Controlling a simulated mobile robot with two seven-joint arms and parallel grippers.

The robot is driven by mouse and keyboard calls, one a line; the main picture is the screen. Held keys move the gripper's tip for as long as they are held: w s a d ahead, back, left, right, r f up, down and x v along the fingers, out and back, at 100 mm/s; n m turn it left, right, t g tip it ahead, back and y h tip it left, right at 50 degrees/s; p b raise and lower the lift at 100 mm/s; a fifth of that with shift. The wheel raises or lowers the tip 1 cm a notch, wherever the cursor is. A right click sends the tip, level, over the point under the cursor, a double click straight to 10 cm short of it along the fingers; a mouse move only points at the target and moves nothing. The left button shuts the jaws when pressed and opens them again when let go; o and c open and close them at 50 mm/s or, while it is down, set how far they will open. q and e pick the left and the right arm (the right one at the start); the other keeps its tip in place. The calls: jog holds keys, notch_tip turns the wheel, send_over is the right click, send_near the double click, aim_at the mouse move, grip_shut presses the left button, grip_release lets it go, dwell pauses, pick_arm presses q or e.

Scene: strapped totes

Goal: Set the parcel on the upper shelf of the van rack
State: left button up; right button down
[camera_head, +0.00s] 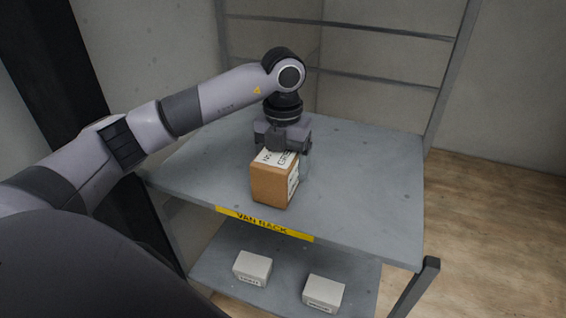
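The parcel (270,186) is a brown cardboard box with white labels on its top and right side. It appears upright on the grey upper shelf (370,185) of the van rack, near the front edge and behind the yellow "VAN RACK" label (264,223). I cannot tell whether its base touches the shelf. My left gripper (284,150) points down at the back of the parcel's top, with its fingers partly hidden. The frame does not show clearly whether they clamp the parcel or stand apart from it. My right gripper is not in view.
Two small white boxes, one at left (252,268) and one at right (323,293), sit on the lower shelf (217,264). Rack posts and crossbars (340,77) stand behind. The upper shelf is clear around the parcel. Wooden floor (490,230) lies to the right.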

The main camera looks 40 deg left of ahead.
pick_arm(q)
jog(key=shift+f, duration=0.15)
jog(key=o, duration=1.2)
notch_tip(320, 180, up, 12)
jog(key=shift+r+p, duration=0.15)
jog(key=shift+p, duration=0.6)
jog(key=shift+s, duration=0.1)
